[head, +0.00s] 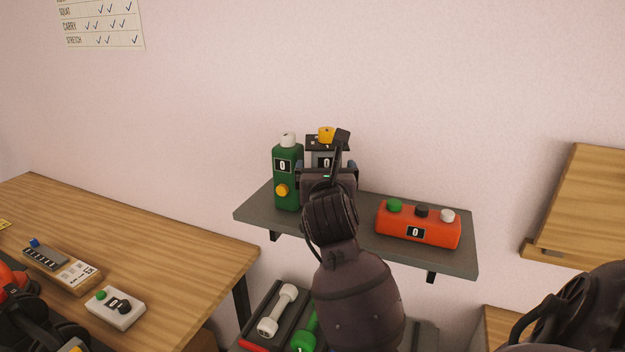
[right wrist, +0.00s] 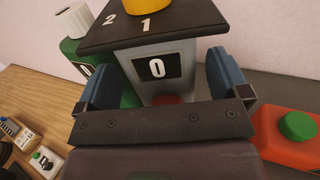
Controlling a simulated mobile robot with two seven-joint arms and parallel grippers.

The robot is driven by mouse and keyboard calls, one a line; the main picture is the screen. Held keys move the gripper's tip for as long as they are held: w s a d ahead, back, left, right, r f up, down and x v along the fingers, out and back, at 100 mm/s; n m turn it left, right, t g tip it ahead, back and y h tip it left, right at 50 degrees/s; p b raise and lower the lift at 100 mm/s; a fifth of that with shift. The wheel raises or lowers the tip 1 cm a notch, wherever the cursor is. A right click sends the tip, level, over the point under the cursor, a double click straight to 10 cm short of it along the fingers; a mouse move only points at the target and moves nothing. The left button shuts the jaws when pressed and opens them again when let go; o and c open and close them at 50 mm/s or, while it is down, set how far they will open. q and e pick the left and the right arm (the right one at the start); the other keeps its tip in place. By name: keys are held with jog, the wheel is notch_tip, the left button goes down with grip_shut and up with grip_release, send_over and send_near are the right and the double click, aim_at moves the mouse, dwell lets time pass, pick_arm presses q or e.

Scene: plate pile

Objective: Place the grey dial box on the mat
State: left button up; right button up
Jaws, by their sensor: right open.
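The grey dial box (head: 312,157) stands upright on the dark wall shelf. It has a black top with a yellow dial. In the right wrist view its grey body (right wrist: 184,73) shows a black "0" display, with "2" and "1" on the top. My right gripper (head: 327,170) is in front of the box. Its blue fingers (right wrist: 164,82) are open, one on each side of the body; I cannot tell whether they touch it. The gripper and arm hide much of the box in the head view. I cannot make out the mat clearly. My left gripper is not in view.
A green box (head: 287,170) with a white knob stands close left of the dial box. A red-orange box (head: 420,228) with several knobs lies at the shelf's right. Dumbbells (head: 279,309) lie below. The wooden desk (head: 150,245) at left holds small devices and has bare room.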

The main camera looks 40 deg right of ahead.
jog(key=shift+w+d+f, duration=0.1)
jog(key=shift+w+d, duration=0.3)
jog(key=shift+w, duration=0.05)
jog(key=shift+s, duration=0.25)
jog(key=shift+c, duration=0.2)
jog(key=shift+w, duration=0.1)
jog(key=c, duration=1.4)
